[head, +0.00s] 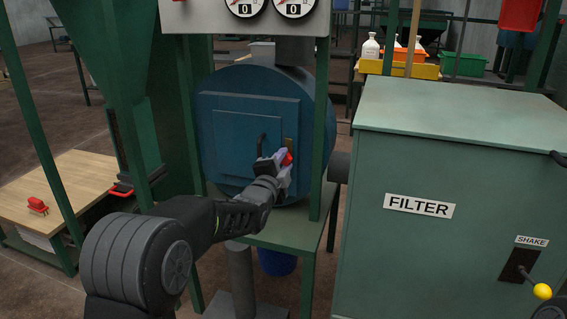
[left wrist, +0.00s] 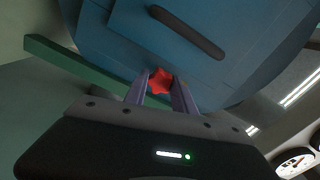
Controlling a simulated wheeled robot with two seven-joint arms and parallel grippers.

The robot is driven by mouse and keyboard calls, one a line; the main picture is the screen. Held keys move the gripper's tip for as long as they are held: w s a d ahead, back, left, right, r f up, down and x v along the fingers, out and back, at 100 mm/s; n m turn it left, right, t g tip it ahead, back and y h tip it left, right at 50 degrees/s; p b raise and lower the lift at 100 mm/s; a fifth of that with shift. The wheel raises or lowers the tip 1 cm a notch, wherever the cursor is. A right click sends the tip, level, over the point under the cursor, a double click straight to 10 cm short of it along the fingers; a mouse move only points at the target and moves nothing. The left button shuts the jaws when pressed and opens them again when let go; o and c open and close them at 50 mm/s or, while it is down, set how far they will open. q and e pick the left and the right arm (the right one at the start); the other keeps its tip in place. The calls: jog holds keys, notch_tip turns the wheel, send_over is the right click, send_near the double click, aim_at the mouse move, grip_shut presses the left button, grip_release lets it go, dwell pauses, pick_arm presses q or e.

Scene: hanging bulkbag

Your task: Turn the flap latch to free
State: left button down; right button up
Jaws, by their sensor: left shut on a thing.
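The flap latch shows as a red knob (head: 288,158) at the right edge of the blue square flap (head: 228,135), on the round blue drum. In the left wrist view the red knob (left wrist: 160,79) sits between the fingertips. My left gripper (head: 281,164) is shut on it; the fingers also show in the left wrist view (left wrist: 159,91). The fingers and wrist hide part of the knob. The flap lies flat against the drum front. A dark bar handle (head: 262,143) stands on the flap; it also shows in the left wrist view (left wrist: 187,32).
Green posts (head: 321,120) stand on both sides of the drum, close to my left wrist. A green filter cabinet (head: 450,150) with a yellow-knobbed shake lever (head: 542,291) stands at the right. Gauges (head: 294,6) hang above. A wooden-topped table (head: 85,180) is at the left.

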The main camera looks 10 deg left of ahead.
pick_arm(q)
jog(key=c, duration=1)
grip_release()
jog(key=shift+c, duration=0.2)
jog(key=shift+s, duration=0.1)
jog(key=s+p, duration=0.1)
jog(key=s, duration=0.6)
jog(key=shift+s+a+p, duration=0.2)
jog(key=shift+s+p, duration=0.1)
jog(key=shift+s, duration=0.05)
